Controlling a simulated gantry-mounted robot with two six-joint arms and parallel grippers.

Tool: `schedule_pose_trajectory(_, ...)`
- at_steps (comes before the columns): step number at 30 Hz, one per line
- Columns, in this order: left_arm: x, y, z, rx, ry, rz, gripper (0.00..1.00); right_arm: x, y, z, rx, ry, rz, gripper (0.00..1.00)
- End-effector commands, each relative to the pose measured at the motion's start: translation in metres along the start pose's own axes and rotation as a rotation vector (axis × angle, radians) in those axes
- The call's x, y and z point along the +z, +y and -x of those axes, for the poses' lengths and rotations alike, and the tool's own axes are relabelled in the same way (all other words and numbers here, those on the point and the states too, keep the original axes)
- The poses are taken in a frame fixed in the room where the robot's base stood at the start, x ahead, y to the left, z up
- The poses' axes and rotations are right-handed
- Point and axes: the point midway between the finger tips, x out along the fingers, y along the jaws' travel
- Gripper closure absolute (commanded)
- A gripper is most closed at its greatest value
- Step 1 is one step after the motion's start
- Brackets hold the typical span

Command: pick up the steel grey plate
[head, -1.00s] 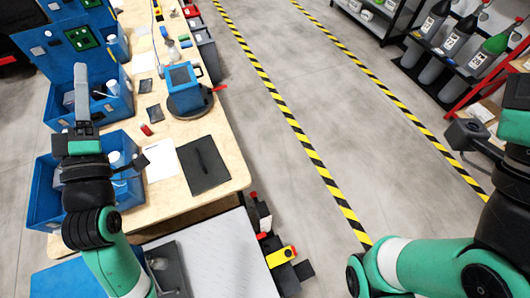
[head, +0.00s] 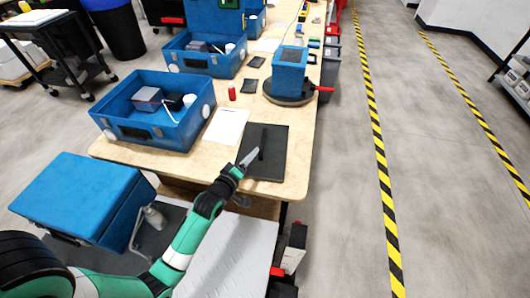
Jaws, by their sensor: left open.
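A large dark grey square sheet (head: 274,166) lies flat at the near right corner of the wooden table, with a thin black bar (head: 263,143) on it. Two small dark grey plates lie farther back, a nearer one (head: 249,86) and a farther one (head: 256,62). I cannot tell which of these is the steel grey plate. My left gripper (head: 249,156) is over the left part of the large sheet, beside the bar. It is open and holds nothing; whether it touches the sheet is unclear. My right gripper is out of view.
A white paper (head: 226,126) lies left of the sheet. Open blue cases (head: 155,137) stand on the table's left. A blue box (head: 289,72) sits on a round dark base behind, near a red cylinder (head: 232,92). A closed blue case (head: 75,190) stands front left.

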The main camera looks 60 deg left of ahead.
Motion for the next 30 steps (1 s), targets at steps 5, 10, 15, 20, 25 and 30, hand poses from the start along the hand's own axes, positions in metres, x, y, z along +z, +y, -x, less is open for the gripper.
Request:
schedule_pose_trajectory(5,0.002,-0.003,-0.035,0.002,0.001,0.000,0.43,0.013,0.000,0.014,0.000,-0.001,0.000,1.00)
schedule_pose_trajectory(10,0.001,-0.001,-0.058,0.001,-0.001,0.000,0.43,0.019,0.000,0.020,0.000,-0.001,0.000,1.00)
schedule_pose_trajectory(15,0.000,-0.001,-0.062,0.001,-0.001,0.000,0.43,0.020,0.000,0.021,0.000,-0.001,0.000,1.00)
schedule_pose_trajectory(20,-0.001,-0.006,-0.087,0.003,0.001,0.000,0.43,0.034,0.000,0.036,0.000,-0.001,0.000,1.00)
schedule_pose_trajectory(25,-0.002,-0.004,-0.109,0.002,-0.001,-0.001,0.43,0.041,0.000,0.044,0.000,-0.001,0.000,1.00)
schedule_pose_trajectory(30,-0.004,-0.002,-0.111,0.001,-0.001,-0.001,0.43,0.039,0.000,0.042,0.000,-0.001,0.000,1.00)
